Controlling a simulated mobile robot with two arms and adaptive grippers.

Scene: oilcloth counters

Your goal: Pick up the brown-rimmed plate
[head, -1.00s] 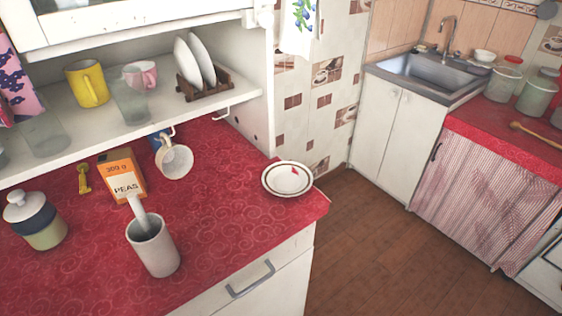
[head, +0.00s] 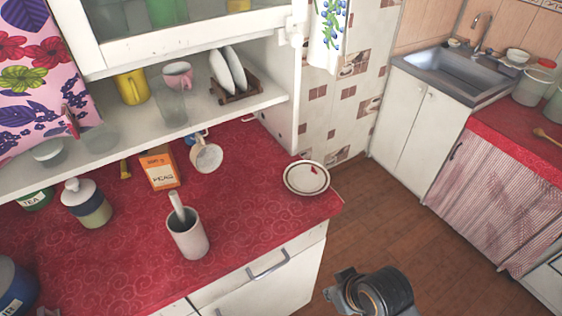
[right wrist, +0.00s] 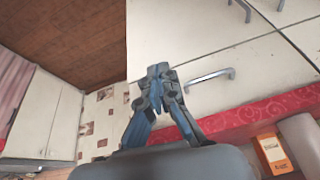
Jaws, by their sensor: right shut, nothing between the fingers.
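The brown-rimmed plate (head: 306,178) is a small, round white plate with a dark brown rim and a red mark inside. It lies on the red counter near its right corner, and nothing covers it in the head view. My right gripper (head: 345,290) is at the bottom of the head view, in front of the counter and well apart from the plate. In the right wrist view its blue-grey fingers (right wrist: 158,72) are shut and empty, and I cannot make out the plate there. My left gripper is not in view.
A shelf (head: 150,130) with a plate rack (head: 236,92) overhangs the back. The counter around the plate is clear.

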